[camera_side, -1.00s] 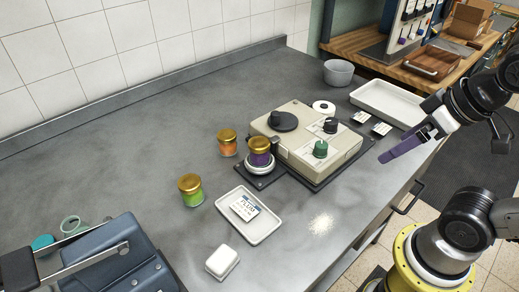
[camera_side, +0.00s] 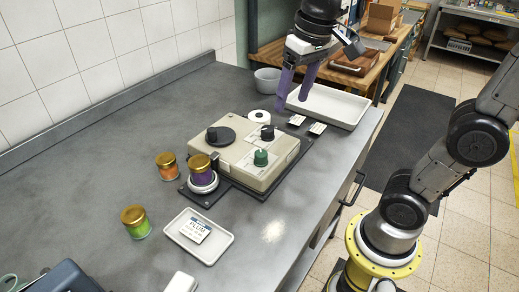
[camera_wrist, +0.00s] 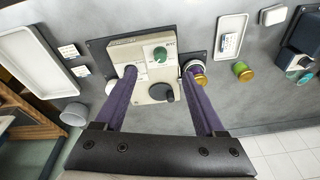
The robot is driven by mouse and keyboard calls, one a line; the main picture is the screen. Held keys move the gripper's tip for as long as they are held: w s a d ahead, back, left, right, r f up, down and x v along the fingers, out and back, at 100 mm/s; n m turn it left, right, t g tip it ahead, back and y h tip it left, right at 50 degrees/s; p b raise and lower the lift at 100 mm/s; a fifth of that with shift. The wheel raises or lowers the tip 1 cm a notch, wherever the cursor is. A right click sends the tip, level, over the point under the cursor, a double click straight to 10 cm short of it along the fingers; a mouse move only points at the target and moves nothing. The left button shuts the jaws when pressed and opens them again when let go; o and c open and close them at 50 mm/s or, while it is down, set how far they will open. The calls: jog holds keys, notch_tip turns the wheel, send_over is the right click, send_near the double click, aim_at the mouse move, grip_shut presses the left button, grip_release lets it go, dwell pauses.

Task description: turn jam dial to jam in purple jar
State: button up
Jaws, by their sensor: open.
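A beige machine (camera_side: 240,150) bears a large black dial (camera_side: 220,135), a small black knob (camera_side: 267,132) and a green knob (camera_side: 261,157). I cannot read which is the jam dial. A gold-lidded purple jar (camera_side: 201,172) stands upright on the round plate at the machine's left. My gripper (camera_side: 292,103) has two purple fingers, is open and empty, and hangs near the machine's far right end, apart from the knobs. In the wrist view the fingers spread either side of the green knob (camera_wrist: 160,54) and large dial (camera_wrist: 162,93); the right finger partly covers the purple jar.
An orange jar (camera_side: 168,167) and a green jar (camera_side: 136,222) stand left of the machine. A white tray (camera_side: 222,249) holds a PLUM card (camera_side: 195,230). Small cards (camera_side: 317,128), a large white tray (camera_side: 350,114) and a grey bowl (camera_side: 267,80) lie beyond the machine.

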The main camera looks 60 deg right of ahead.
jog(key=g, duration=0.1)
send_over(261, 153)
jog(key=s, duration=0.3)
jog(key=f, duration=0.1)
notch_tip(261, 153, down, 3)
jog(key=w+g, duration=0.1)
jog(key=w, duration=0.2)
notch_tip(261, 153, down, 14)
jog(key=shift+f, duration=0.1)
jog(key=shift+c, duration=0.2)
grip_shut()
